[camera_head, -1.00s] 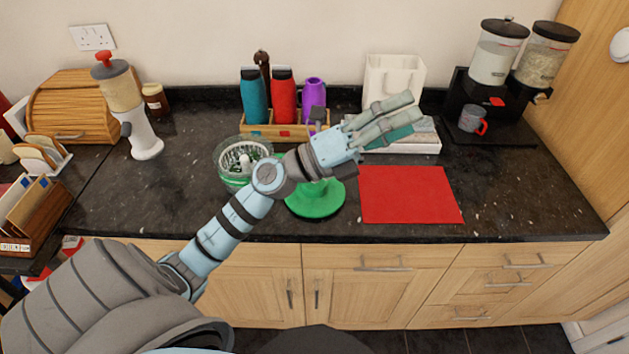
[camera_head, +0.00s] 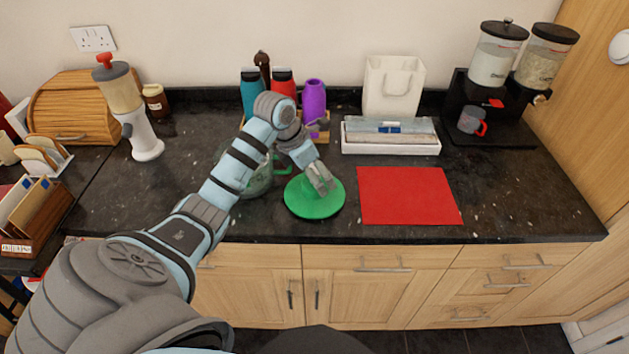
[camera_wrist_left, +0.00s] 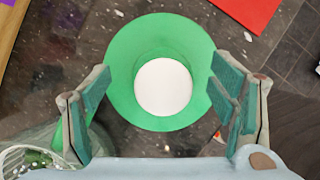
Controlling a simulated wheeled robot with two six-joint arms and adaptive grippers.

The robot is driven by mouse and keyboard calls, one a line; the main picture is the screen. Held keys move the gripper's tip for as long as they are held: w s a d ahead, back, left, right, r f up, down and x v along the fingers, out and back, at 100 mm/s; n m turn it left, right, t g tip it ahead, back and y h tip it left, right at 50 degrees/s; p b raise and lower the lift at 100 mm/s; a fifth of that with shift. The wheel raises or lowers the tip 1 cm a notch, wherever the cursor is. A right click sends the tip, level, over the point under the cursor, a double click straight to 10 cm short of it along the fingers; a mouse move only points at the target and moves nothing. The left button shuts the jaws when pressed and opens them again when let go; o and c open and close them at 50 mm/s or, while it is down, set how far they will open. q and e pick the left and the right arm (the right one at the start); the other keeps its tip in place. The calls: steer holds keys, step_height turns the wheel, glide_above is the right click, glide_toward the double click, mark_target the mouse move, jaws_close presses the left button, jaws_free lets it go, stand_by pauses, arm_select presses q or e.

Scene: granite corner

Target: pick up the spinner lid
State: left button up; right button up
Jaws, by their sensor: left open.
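The spinner lid is the round green disc (camera_head: 315,207) lying on the dark counter near its front edge. In the left wrist view the lid (camera_wrist_left: 121,85) shows a raised middle with a white round top (camera_wrist_left: 164,87). My left gripper (camera_head: 322,190) points down over the lid; in the left wrist view its open fingers (camera_wrist_left: 160,105) stand on either side of the raised middle, with nothing between them held. Whether the fingers touch the lid I cannot tell. My right gripper is not in view.
The clear spinner bowl (camera_head: 258,184) stands just left of the lid, partly behind my left arm. A red mat (camera_head: 410,195) lies to the right. Bottles, including a purple one (camera_head: 314,95), stand behind. A white box (camera_head: 391,143) sits at back right.

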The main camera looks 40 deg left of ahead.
arm_select(q)
steer(key=x, duration=0.2)
steer(key=shift+d+f, duration=0.15)
steer(key=shift+f, duration=0.2)
steer(key=c, duration=1.4)
steer(key=shift+w, duration=0.1)
steer(key=shift+r, duration=0.2)
